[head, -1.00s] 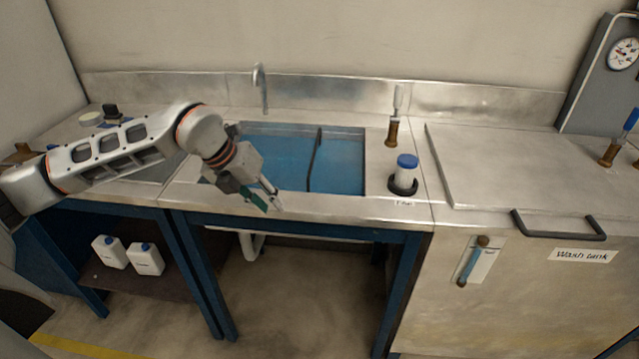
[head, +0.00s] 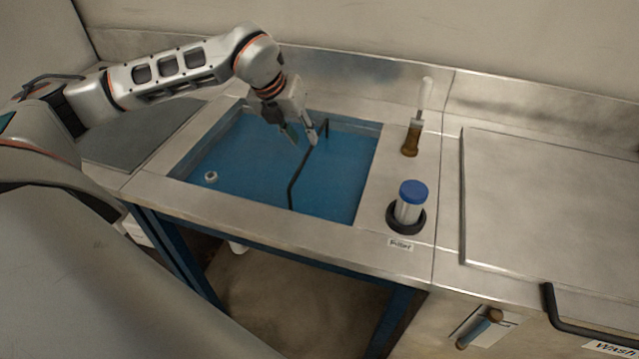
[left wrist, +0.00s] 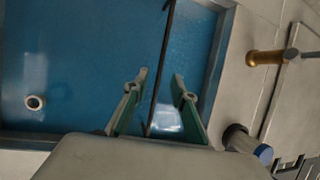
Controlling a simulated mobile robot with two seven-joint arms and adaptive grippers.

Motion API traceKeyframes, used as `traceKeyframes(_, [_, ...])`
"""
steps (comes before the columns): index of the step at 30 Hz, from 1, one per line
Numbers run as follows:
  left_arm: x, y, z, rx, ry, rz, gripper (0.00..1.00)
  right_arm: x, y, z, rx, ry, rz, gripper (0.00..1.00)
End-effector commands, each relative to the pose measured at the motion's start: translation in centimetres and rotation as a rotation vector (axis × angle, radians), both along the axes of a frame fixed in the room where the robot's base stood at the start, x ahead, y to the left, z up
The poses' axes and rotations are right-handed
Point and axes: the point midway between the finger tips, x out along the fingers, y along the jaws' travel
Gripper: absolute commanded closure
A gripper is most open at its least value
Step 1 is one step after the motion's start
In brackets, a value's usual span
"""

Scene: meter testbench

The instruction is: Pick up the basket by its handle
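The blue sink basin (head: 235,160) is set in the steel counter. A thin dark bar, which looks like the basket's handle (head: 292,185), runs front to back across it. The basket's body cannot be told apart from the blue basin. My left gripper (head: 303,136) is over the back part of the basin, at the far end of the bar. In the left wrist view the left gripper (left wrist: 160,74) is open, with green fingers on either side of the handle (left wrist: 161,85). I cannot tell how far above the bar the fingers are. My right gripper is out of view.
A small white ring (head: 211,177) shows in the basin's left part. Right of the basin are a blue-capped jar (head: 410,203) in a black holder and a brown-based upright tool (head: 411,138). A flat steel lid (head: 545,200) with a black handle is farther right.

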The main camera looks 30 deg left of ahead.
Motion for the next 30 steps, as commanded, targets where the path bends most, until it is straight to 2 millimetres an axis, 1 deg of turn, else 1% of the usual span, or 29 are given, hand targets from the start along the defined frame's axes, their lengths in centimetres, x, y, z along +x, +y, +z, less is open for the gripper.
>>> traceKeyframes(1, [0.2, -0.1, -0.6, 0.000, 0.002, 0.000, 0.74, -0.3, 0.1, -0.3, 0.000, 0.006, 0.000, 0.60])
traceKeyframes(6, [0.9, -0.3, -2.1, -0.001, 0.002, -0.002, 0.74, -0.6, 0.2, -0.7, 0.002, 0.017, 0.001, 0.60])
traceKeyframes(15, [2.8, -0.5, -5.6, 0.000, 0.002, 0.000, 0.74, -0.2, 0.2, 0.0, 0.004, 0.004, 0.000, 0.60])
traceKeyframes(19, [3.1, -0.6, -6.2, -0.001, 0.001, -0.001, 0.74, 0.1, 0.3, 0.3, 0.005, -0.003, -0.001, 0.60])
traceKeyframes(25, [3.1, -0.6, -6.3, 0.000, 0.000, -0.001, 0.74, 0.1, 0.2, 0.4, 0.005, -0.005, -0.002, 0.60])
traceKeyframes(26, [3.1, -0.6, -6.3, 0.000, 0.000, -0.001, 0.79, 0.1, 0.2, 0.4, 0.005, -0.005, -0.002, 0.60])
traceKeyframes(27, [3.1, -0.6, -6.3, 0.000, 0.000, -0.001, 0.89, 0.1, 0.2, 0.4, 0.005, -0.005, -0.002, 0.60])
traceKeyframes(28, [3.1, -0.6, -6.3, 0.000, 0.000, -0.001, 0.97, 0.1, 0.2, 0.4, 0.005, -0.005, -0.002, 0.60])
traceKeyframes(29, [3.1, -0.6, -6.3, 0.000, 0.000, -0.001, 1.00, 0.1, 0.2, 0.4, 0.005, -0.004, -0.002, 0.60])
traceKeyframes(30, [3.1, -0.6, -6.2, 0.000, 0.000, -0.001, 1.00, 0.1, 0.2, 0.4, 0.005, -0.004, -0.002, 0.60])
